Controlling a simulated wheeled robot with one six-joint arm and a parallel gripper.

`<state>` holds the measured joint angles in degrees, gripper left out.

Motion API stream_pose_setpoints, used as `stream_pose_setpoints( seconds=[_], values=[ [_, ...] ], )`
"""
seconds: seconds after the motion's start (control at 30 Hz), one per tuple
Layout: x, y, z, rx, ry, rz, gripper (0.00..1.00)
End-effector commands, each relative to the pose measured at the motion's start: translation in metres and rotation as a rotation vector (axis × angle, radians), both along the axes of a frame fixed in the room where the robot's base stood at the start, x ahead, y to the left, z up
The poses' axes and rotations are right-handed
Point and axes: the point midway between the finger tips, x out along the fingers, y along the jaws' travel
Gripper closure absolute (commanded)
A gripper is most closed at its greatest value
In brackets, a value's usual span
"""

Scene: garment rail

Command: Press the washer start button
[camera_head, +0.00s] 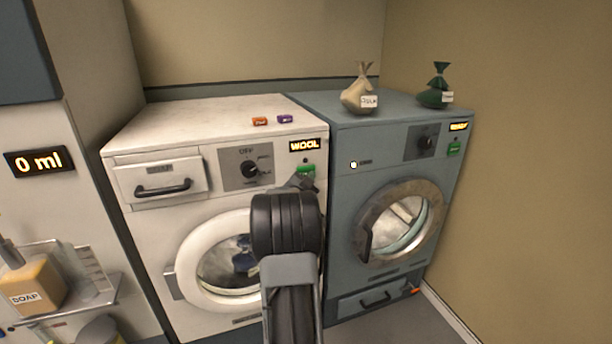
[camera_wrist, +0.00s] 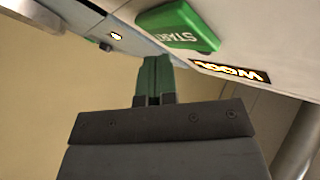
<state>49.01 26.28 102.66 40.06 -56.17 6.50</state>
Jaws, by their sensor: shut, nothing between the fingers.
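The white washer (camera_head: 220,120) stands left of a blue-grey machine. Its green start button (camera_head: 306,170) is at the upper right of its front, under a display reading WOOL (camera_head: 304,145). My gripper (camera_head: 303,183) is shut and empty, close in front of the button and partly covering it. In the wrist view the green START button (camera_wrist: 180,27) is at the top, and my green fingertips (camera_wrist: 155,62) are just below it. I cannot tell whether they touch. The WOOL display also shows in the wrist view (camera_wrist: 230,72). The washer's round door is shut, with dark laundry (camera_head: 243,258) behind the glass.
The blue-grey machine (camera_head: 350,200) with a shut round door stands right, showing READY. A beige sack (camera_head: 360,95) and a green sack (camera_head: 436,93) sit on it. Two small blocks (camera_head: 260,121) lie on the washer. A soap bottle (camera_head: 36,285) is on the left shelf.

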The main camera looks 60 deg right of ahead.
Motion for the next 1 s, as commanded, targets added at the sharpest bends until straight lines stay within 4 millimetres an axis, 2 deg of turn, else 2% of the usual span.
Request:
stream_pose_setpoints(
  seconds=[1.0],
  values=[
    [0.0081,-0.0059,-0.0006,0.001,0.001,0.0,1.0]
  ],
)
